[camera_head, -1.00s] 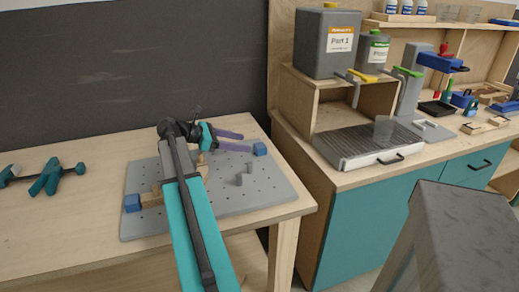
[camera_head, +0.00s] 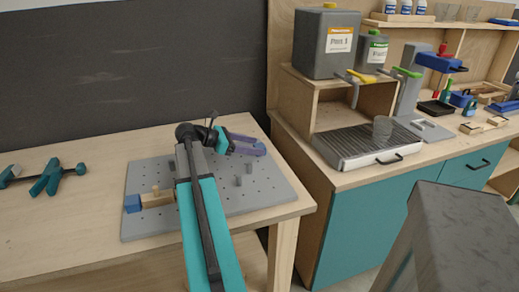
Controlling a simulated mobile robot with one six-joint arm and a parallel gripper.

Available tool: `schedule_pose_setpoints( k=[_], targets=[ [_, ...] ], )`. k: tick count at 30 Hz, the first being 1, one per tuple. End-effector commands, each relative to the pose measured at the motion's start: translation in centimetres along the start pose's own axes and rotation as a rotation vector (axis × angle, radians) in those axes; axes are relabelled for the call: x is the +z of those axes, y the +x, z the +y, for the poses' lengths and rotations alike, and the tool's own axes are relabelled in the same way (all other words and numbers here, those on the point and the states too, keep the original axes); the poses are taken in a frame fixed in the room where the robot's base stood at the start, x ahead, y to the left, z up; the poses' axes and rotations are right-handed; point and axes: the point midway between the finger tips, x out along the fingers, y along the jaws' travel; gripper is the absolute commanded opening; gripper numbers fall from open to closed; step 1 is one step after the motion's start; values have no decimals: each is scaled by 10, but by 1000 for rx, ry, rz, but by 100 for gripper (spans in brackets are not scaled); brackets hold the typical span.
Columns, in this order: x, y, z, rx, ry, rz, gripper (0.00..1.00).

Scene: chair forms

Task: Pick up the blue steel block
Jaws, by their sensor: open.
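My gripper (camera_head: 254,147), with purple fingers, is open and low over the right rear of the grey perforated plate (camera_head: 262,188). Its fingers are where the small blue block near the plate's right rear edge stood. That block is now mostly or wholly hidden by them, and I cannot tell whether they touch it. Another blue block (camera_head: 132,203) sits at the plate's left front edge, apart from my gripper. I cannot tell from the picture which block is steel.
Wooden pieces (camera_head: 157,197) lie beside the left blue block. Short grey pegs (camera_head: 244,176) stand on the plate below my gripper. A teal and black clamp-like tool (camera_head: 46,178) lies on the left of the table. A dark wall (camera_head: 120,70) is behind.

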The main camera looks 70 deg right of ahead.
Motion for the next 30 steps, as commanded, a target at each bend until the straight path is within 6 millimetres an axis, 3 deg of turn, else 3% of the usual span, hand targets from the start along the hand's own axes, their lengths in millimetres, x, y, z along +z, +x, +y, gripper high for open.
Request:
schedule_pose_setpoints(
  k=[8, 25, 30],
  targets=[
    [0, 26, -1, -1, -1, 0, 58],
    [-1, 26, 0, 1, -1, 0, 58],
    [-1, 26, 0, 1, -1, 0, 29]
  ],
)
